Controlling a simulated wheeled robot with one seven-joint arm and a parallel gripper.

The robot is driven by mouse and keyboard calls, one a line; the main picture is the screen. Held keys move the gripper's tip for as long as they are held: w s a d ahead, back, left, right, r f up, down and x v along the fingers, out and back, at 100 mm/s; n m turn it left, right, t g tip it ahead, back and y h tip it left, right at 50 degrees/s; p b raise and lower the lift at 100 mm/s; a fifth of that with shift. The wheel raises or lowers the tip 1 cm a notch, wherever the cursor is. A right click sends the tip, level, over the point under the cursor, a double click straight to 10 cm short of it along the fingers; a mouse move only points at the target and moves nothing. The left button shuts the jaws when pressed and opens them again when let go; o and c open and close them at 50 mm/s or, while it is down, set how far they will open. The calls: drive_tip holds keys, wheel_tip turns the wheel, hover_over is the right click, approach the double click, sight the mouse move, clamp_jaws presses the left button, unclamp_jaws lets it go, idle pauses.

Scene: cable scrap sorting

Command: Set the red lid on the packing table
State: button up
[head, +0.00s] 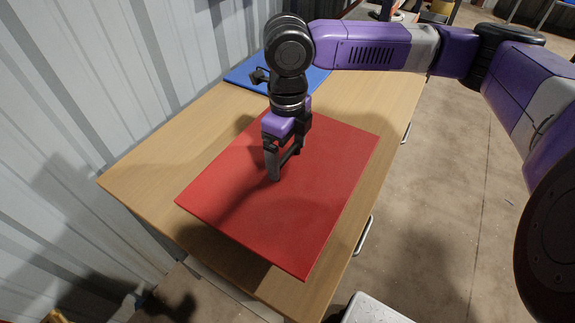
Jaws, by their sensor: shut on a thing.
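The red lid (325,190) is a flat red rectangular sheet over the middle and near part of the wooden packing table (140,175). My gripper (278,172) points down at the lid's middle and is shut on it. The grip point is hidden by the fingers. A dark shadow shows on the wood along the lid's near left edge. I cannot tell for sure whether the lid touches the tabletop or is held a little above it. In the picture its outline lies within the tabletop.
A blue flat lid or panel (240,77) lies at the table's far end, partly behind my arm. A corrugated metal wall (90,80) runs along the left side. Metal handles (364,236) stick out on the table's right side. Concrete floor is open to the right.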

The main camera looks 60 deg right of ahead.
sight(287, 166)
drive_tip(key=shift+f, duration=2.25)
drive_tip(key=shift+f, duration=0.1)
